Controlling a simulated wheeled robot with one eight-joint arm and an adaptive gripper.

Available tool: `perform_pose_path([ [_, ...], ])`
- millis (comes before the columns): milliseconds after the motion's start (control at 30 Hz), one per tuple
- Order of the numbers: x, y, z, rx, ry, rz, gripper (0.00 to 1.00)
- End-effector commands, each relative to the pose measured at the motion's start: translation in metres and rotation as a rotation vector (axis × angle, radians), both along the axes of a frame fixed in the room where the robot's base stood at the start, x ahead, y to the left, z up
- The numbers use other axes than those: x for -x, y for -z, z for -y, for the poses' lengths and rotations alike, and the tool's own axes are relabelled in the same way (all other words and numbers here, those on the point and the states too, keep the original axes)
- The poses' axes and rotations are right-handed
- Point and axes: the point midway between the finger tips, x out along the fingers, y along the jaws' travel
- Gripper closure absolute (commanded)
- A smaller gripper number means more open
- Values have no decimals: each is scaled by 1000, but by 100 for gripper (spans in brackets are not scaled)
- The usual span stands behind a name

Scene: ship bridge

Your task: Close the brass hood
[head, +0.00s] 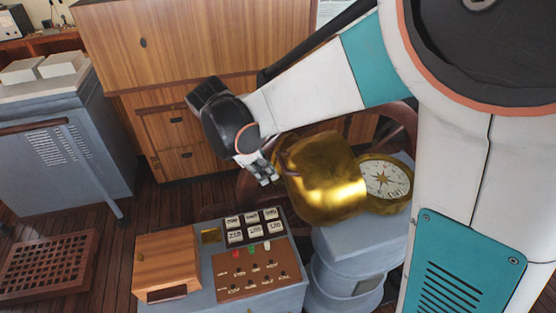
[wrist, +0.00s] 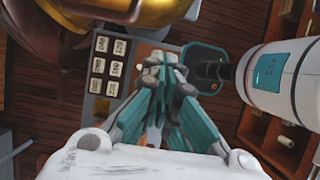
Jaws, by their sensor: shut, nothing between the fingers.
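The brass hood (head: 325,178) is a shiny gold cover beside the compass (head: 386,180) on a grey pedestal (head: 345,260). The hood stands open, tilted to the left, and the white compass dial with its star shows uncovered. My gripper (head: 268,180) is shut and empty, just left of the hood in the head view; whether it touches the hood I cannot tell. In the wrist view my gripper (wrist: 165,65) has its fingers together, and part of the brass hood (wrist: 135,12) shows at the top edge.
A control console (head: 250,262) with buttons, switches and a wooden box (head: 166,262) stands in front, below my gripper. A wooden wheel (head: 400,125) is behind the compass. Wooden cabinets (head: 190,60) stand at the back. A grey cabinet (head: 60,150) is at left.

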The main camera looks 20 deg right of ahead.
Motion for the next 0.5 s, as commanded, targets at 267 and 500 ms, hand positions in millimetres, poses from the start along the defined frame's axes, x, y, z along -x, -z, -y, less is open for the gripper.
perform_pose_path([
  [267, -1, 35, 16, 0, 3, 1, 100],
  [500, -2, 77, 35, -1, 3, 3, 100],
])
